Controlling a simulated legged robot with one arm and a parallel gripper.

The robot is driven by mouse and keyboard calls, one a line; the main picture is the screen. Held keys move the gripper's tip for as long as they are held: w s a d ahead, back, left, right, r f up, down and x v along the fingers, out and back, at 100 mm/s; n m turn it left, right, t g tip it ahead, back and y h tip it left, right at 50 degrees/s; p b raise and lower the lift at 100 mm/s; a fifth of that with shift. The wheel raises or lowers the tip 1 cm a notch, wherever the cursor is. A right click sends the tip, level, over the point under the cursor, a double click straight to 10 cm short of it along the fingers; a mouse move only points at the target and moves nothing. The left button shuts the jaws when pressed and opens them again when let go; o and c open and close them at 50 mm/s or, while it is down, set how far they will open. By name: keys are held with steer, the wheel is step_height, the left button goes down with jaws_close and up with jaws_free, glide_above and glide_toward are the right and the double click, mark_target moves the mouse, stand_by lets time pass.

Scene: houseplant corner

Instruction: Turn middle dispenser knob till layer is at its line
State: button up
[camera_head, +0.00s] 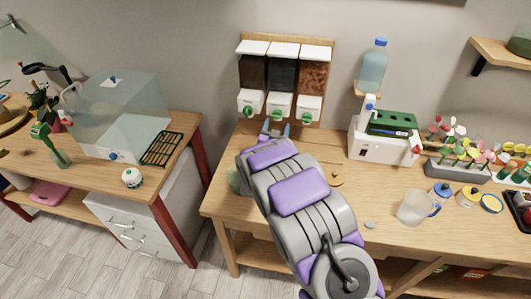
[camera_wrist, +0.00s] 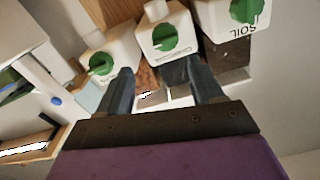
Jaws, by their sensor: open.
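Three dispensers hang on a wooden board, each with a white base and a green knob. The middle one (camera_head: 282,75) holds dark material. Its green knob (camera_head: 278,114) also shows in the wrist view (camera_wrist: 164,38), just beyond my fingertips. My gripper (camera_wrist: 158,68) is open, its two dark fingers apart and empty below the middle knob, with no clear contact. In the head view my gripper (camera_head: 275,131) is just below the middle dispenser. A greenish clear container (camera_head: 235,180) stands on the bench, partly hidden by my arm. I cannot make out a layer or line.
Neighbouring knobs sit close on both sides: the left knob (camera_head: 248,111) and the right knob (camera_head: 306,116). A white machine (camera_head: 372,146), a clear jug (camera_head: 414,207) and small jars stand to the right on the wooden bench. A clear box (camera_head: 118,112) sits on the left table.

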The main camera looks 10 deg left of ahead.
steer(key=shift+s+a+f+p, duration=0.7)
steer(key=shift+s+a, duration=1.25)
steer(key=shift+s, duration=4.75)
steer(key=s+d+r+n+g, duration=0.1)
steer(key=s+d+r+g, duration=0.3)
steer(key=s, duration=1)
steer(key=s+d+r+g, duration=0.4)
steer(key=s+d+g, duration=0.5)
steer(key=s+d, duration=0.4)
steer(key=s+d+r+n+g, duration=0.1)
steer(key=s+d+r+g, duration=0.3)
steer(key=s, duration=1.2)
steer(key=d+g, duration=0.3)
steer(key=d, duration=0.2)
steer(key=shift+r+n+y, duration=0.2)
steer(key=shift+n+y, duration=0.1)
